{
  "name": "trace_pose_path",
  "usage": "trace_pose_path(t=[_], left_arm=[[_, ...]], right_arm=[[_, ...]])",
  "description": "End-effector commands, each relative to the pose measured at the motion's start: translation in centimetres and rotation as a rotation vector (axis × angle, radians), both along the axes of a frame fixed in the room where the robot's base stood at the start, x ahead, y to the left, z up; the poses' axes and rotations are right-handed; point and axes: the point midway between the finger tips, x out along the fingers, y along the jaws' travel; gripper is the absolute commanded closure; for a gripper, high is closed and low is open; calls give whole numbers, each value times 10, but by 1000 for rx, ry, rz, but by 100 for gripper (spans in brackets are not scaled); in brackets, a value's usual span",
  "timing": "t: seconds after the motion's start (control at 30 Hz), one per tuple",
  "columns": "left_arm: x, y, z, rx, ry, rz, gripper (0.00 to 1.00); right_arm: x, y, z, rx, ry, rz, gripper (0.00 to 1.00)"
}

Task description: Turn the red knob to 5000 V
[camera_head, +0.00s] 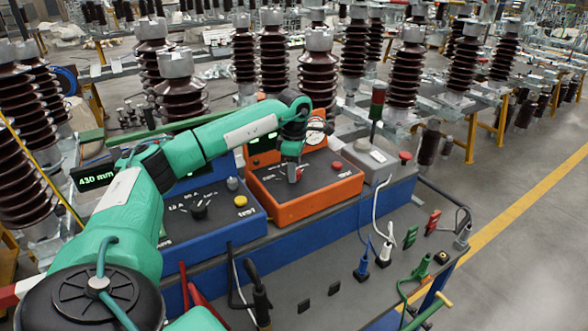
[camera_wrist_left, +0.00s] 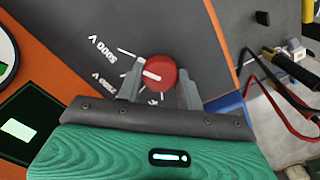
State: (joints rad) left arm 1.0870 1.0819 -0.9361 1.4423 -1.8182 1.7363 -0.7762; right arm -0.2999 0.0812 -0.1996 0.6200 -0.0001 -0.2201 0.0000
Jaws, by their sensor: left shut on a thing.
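The red knob (camera_wrist_left: 163,67) sits on the dark top panel of the orange box (camera_head: 318,213). In the left wrist view my left gripper (camera_wrist_left: 158,84) has one finger on each side of the knob and is shut on it. The knob's white mark points to the left, between the printed "5000 V" label (camera_wrist_left: 103,50) and the lower label (camera_wrist_left: 103,82), which seems to read 2500 V. In the head view the left gripper (camera_head: 292,171) reaches down onto the panel and mostly hides the knob. My right gripper is not in view.
A blue box (camera_head: 215,220) with a yellow button stands left of the orange box. A grey box (camera_head: 370,160) with a red button stands to its right. Plugs and cables lie on the front grey bench (camera_head: 330,275). Brown insulators stand behind.

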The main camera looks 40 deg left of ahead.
Motion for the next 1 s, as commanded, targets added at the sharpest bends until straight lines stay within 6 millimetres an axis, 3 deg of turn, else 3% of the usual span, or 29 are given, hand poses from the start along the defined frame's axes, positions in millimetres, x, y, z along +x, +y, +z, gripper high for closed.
trace_pose_path(t=[0.2,0.23,0.33,0.73,0.87,1.0], left_arm=[[1,0,1,-1,-3,-1,86],[1,0,1,-1,-3,-1,59],[0,0,1,-1,-3,-1,41],[1,0,8,-1,-3,0,41],[1,0,29,-1,-6,0,41],[1,0,62,-1,-8,-1,41]], right_arm=[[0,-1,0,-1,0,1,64],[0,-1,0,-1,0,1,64],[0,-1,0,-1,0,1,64],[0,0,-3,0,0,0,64],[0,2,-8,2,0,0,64],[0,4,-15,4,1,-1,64]])
